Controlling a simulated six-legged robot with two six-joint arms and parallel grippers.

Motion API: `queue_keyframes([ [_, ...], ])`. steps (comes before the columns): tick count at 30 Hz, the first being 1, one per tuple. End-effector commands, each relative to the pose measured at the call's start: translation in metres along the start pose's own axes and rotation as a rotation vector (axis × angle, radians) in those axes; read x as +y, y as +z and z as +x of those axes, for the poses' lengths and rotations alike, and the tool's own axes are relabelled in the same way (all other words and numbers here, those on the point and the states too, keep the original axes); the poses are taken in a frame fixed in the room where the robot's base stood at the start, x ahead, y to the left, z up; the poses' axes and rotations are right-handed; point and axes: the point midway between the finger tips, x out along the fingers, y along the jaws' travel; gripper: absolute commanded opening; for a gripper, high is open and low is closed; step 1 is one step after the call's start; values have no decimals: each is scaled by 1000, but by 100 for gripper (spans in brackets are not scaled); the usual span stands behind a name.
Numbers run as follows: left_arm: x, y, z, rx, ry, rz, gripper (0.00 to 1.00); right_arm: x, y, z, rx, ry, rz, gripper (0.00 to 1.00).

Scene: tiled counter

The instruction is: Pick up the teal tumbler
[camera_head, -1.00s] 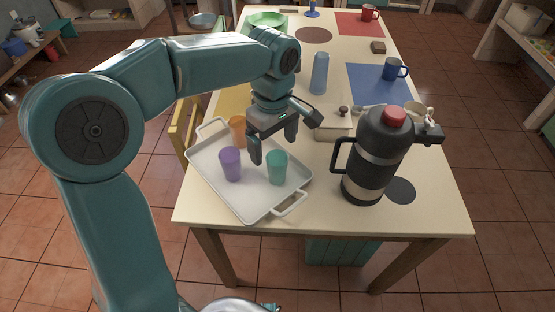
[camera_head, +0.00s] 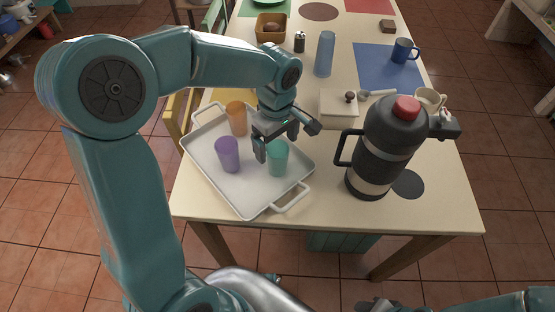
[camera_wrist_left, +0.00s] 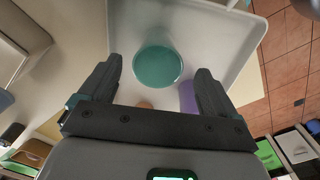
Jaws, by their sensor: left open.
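The teal tumbler (camera_head: 278,160) stands upright in the white tray (camera_head: 247,208), near its right side. My left gripper (camera_head: 276,146) is open just above the tumbler, its fingers pointing down. In the left wrist view the teal tumbler (camera_wrist_left: 158,67) shows from above, a little beyond the open fingers and between their lines. The fingers (camera_wrist_left: 158,78) hold nothing. A purple tumbler (camera_head: 228,155) and an orange tumbler (camera_head: 237,118) stand in the same tray. My right gripper cannot be made out; only part of that arm shows at the lower right.
A dark jug with a red lid (camera_head: 384,150) stands right of the tray. A white lidded box (camera_head: 338,108), a blue bottle (camera_head: 325,54) and a blue mug (camera_head: 404,50) are farther back. The tray's front handle (camera_head: 292,198) lies near the table edge.

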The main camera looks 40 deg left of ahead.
Motion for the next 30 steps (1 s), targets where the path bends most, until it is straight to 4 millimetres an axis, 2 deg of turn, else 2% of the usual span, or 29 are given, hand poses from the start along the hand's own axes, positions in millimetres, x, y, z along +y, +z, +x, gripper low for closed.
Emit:
queue_keyframes([
  [1, 0, 0, 8, -1, -2, 0, 91, 0, 0, 1, 0, 0, 0, 42],
  [8, 2, -1, 27, 0, -1, 1, 91, 1, 0, 2, 0, 0, 0, 42],
  [15, 4, -1, 64, -1, -2, 0, 91, 2, 0, 4, 0, 0, 0, 42],
  [24, 5, -1, 70, 0, 1, 0, 91, 2, 0, 4, 0, 0, 0, 42],
  [25, 5, -1, 70, 0, 1, 0, 85, 2, 0, 4, 0, 0, 0, 42],
  [27, 5, -1, 70, 0, 1, 0, 62, 2, 0, 4, 0, 0, 0, 42],
  [30, 5, -1, 70, 0, 1, 0, 35, 2, 0, 4, 0, 0, 0, 42],
])
